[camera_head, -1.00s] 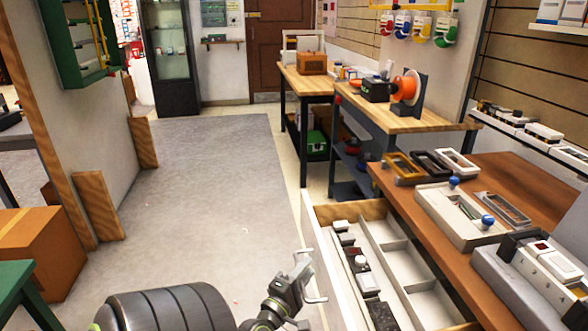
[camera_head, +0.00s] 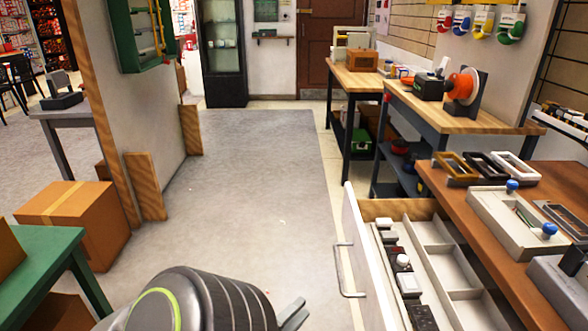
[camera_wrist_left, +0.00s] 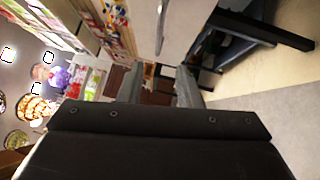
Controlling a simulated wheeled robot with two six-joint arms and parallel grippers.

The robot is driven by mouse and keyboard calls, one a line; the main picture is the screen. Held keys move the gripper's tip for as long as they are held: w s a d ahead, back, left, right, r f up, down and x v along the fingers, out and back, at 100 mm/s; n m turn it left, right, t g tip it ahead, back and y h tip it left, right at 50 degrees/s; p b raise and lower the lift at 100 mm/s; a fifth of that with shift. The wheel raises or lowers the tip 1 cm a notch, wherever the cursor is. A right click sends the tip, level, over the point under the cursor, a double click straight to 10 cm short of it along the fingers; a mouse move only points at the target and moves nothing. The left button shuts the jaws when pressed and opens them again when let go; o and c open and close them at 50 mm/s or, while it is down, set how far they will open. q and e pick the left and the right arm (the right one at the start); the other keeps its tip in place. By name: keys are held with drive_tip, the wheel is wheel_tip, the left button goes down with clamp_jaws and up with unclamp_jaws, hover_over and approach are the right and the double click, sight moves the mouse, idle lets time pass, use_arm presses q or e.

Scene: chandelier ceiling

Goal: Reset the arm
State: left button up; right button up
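My left arm comes in at the bottom of the head view, with its dark ribbed wrist in front. One grey finger of the left gripper (camera_head: 293,313) shows past it, left of the open drawer's handle (camera_head: 345,270) and apart from it. In the left wrist view the two fingers (camera_wrist_left: 160,86) stand apart with nothing between them, so the gripper is open. A pale panel (camera_wrist_left: 150,22) with a handle lies ahead of them. My right gripper is in neither view.
The open drawer (camera_head: 362,262) holds several small items under the brown counter (camera_head: 480,235) on the right. A cardboard box (camera_head: 75,215) and a green table (camera_head: 40,262) stand on the left. The grey floor (camera_head: 235,190) between is clear.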

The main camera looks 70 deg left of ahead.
use_arm(q)
drive_tip(key=shift+s+d, duration=0.2)
drive_tip(key=shift+s, duration=0.15)
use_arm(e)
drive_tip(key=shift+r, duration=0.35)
